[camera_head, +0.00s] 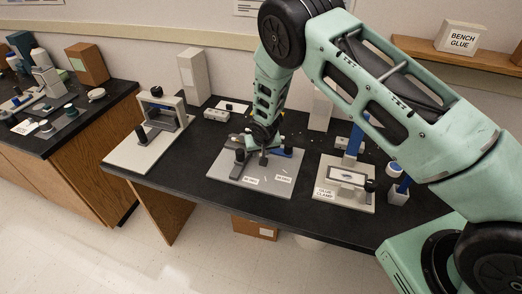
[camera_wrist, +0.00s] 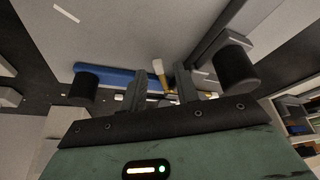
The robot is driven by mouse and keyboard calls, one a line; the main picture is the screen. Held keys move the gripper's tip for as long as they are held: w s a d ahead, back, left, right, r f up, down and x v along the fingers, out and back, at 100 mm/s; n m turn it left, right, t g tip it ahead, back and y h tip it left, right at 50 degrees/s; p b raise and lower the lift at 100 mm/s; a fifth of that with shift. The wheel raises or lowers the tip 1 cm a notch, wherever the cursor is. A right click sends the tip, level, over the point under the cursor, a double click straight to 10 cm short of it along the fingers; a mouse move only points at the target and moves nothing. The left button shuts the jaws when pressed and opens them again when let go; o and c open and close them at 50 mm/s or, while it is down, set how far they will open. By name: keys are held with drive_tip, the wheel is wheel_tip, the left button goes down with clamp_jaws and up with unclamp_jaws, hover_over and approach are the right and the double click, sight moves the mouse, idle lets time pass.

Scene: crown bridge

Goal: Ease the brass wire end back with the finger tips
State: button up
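My gripper (camera_head: 263,155) is low over the grey plate (camera_head: 225,170) in the middle of the black bench. In the wrist view its two dark fingers (camera_wrist: 160,92) stand apart with a gap between them. A slim brass-coloured piece with a pale end (camera_wrist: 158,68) shows in that gap, closer to the right finger. I take it for the brass wire end; I cannot tell whether a finger touches it. Its lower part is hidden behind the gripper body. The wire is too small to make out in the head view.
Black knobs stand on both sides of the fingers, left (camera_wrist: 83,88) and right (camera_wrist: 237,65). A blue bar (camera_wrist: 112,74) lies behind the left finger. A labelled clamp plate (camera_head: 345,203) is to the right, and a framed fixture (camera_head: 160,110) stands to the left.

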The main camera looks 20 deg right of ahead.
clamp_jaws()
drive_tip(key=shift+d+f+n+y+b, duration=0.1)
drive_tip(key=shift+d+n+y+b, duration=0.3)
drive_tip(key=shift+n, duration=0.3)
drive_tip(key=d+n, duration=0.1)
drive_tip(key=n+b, duration=0.1)
drive_tip(key=n, duration=0.1)
drive_tip(key=shift+w+d+y, duration=0.15)
drive_tip(key=shift+d+y, duration=0.25)
drive_tip(key=shift+w+d+r+n+g+y, duration=0.15)
drive_tip(key=shift+d+n+y, duration=0.1)
drive_tip(key=shift+n, duration=0.45)
drive_tip(key=shift+w+d+n+g+y, duration=0.15)
drive_tip(key=shift+w+d+n+g, duration=0.1)
drive_tip(key=shift+n, duration=0.45)
drive_tip(key=shift+w+d+r+n+g+y, duration=0.1)
drive_tip(key=shift+d+n+y, duration=0.15)
drive_tip(key=shift+n, duration=0.45)
drive_tip(key=shift+f, duration=0.1)
